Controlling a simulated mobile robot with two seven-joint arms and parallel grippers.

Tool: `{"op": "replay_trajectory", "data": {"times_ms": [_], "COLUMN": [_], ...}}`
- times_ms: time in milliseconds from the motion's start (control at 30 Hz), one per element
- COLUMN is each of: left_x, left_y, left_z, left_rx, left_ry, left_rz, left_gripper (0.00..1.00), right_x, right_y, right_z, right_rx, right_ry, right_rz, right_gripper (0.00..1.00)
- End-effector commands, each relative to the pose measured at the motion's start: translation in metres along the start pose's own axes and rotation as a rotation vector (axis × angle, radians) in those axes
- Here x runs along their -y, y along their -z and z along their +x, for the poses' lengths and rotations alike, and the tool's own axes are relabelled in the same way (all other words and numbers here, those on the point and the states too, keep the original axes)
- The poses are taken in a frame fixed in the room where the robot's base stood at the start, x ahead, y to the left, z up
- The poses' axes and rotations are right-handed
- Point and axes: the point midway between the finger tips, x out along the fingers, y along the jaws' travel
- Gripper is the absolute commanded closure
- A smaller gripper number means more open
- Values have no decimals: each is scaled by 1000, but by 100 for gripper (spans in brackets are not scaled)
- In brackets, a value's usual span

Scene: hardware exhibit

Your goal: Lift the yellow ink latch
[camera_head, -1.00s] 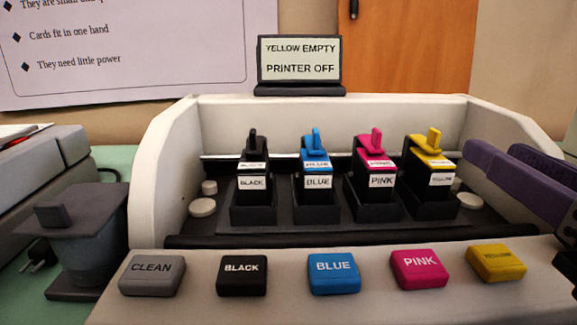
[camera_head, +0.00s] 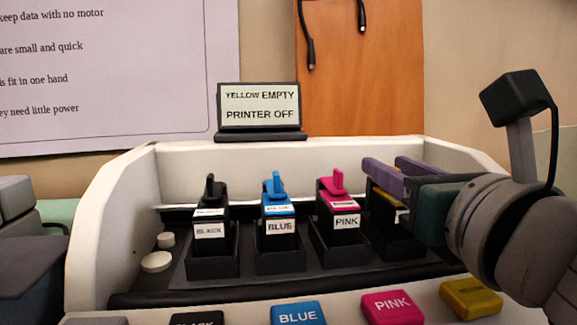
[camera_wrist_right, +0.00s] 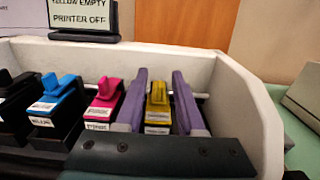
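The yellow ink latch (camera_wrist_right: 158,92) stands on top of the yellow cartridge (camera_wrist_right: 158,116) in the right wrist view. My right gripper (camera_wrist_right: 159,75) is open, with one purple finger on each side of the latch. Narrow gaps show between the latch and both fingers, so it is not gripped. In the head view my right gripper (camera_head: 387,164) comes in from the right over the yellow cartridge (camera_head: 388,208) and hides most of it, including the latch. My left gripper is not in view.
The pink (camera_head: 338,205), blue (camera_head: 278,208) and black (camera_head: 210,212) cartridges stand in a row to the left, pink closest to my fingers. White printer walls (camera_head: 110,215) enclose them. Coloured buttons line the front. A small screen (camera_head: 259,105) reads "YELLOW EMPTY PRINTER OFF".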

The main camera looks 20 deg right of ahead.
Motion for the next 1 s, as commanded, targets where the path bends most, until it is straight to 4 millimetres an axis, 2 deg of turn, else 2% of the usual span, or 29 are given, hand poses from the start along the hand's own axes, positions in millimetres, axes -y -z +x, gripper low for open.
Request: {"op": "replay_trajectory", "data": {"times_ms": [233,567,1000], "left_x": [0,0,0], "left_y": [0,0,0], "left_z": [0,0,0], "left_rx": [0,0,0], "left_ry": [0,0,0], "left_rz": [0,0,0], "left_gripper": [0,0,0], "right_x": [0,0,0], "right_y": [0,0,0], "right_z": [1,0,0], "right_rx": [-1,-1,0], "right_ry": [0,0,0], "right_rz": [0,1,1], "right_gripper": [62,100,100]}}
